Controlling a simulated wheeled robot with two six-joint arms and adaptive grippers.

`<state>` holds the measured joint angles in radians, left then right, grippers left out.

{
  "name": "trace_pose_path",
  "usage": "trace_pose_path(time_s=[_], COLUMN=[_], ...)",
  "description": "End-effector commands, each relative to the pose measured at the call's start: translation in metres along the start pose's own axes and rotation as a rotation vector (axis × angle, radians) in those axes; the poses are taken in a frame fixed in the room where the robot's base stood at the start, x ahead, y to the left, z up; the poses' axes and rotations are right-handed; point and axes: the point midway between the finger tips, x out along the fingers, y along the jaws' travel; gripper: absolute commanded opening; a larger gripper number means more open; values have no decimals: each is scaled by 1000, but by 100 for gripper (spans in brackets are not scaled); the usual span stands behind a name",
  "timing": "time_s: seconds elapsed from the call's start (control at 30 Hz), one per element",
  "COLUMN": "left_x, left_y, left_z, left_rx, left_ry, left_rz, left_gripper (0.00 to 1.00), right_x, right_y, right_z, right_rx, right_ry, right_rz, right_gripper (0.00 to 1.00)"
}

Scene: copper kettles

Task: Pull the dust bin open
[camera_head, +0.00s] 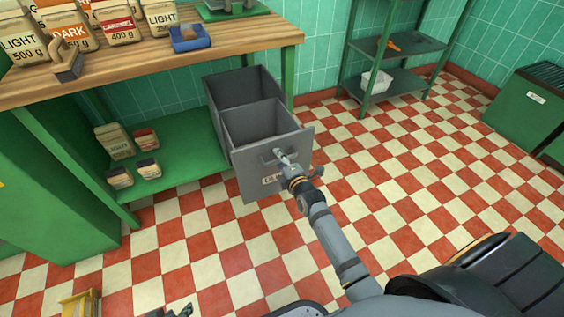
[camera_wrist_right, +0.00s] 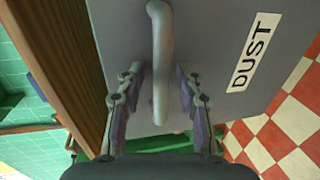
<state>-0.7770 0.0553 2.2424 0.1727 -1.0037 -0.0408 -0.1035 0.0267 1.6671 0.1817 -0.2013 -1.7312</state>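The grey dust bin (camera_head: 252,181) stands out from under the wooden workbench, and its two compartments show open at the top. Its front carries a bar handle and a label, which reads DUST in the right wrist view. My right gripper (camera_head: 286,160) is at the bin's front. In the right wrist view the handle (camera_wrist_right: 160,50) lies between the fingers of my right gripper (camera_wrist_right: 160,95). The fingers are spread, with gaps on both sides of the bar. Only a bit of my left gripper (camera_head: 180,313) shows at the bottom edge; its fingers are hard to make out.
The workbench (camera_head: 240,38) bears several bags, a blue tray (camera_head: 189,38) and a wooden object. Small bags stand on the green shelf (camera_head: 180,155) left of the bin. A green rack (camera_head: 395,82) and a green cabinet (camera_head: 528,112) stand further right. The checkered floor before the bin is mostly clear.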

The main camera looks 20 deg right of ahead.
Motion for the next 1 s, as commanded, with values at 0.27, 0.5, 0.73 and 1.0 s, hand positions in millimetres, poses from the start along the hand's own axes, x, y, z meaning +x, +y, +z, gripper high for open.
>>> trace_pose_path(time_s=[0.27, 0.5, 0.73, 1.0], left_x=[0, 0, 0, 0], left_y=[0, 0, 0, 0], left_z=[0, 0, 0, 0], left_rx=[0, 0, 0, 0], left_ry=[-1, -1, -1, -2], left_rz=[0, 0, 0, 0], left_gripper=[40, 40, 40, 40], right_x=[-56, -105, -119, -118], right_y=[-2, -1, 0, 0], right_z=[0, 0, 0, 0], right_rx=[-1, -3, -1, -1], right_ry=[0, 0, 0, 0], right_rz=[-4, -3, 0, 0], right_gripper=[36, 36, 36, 36])
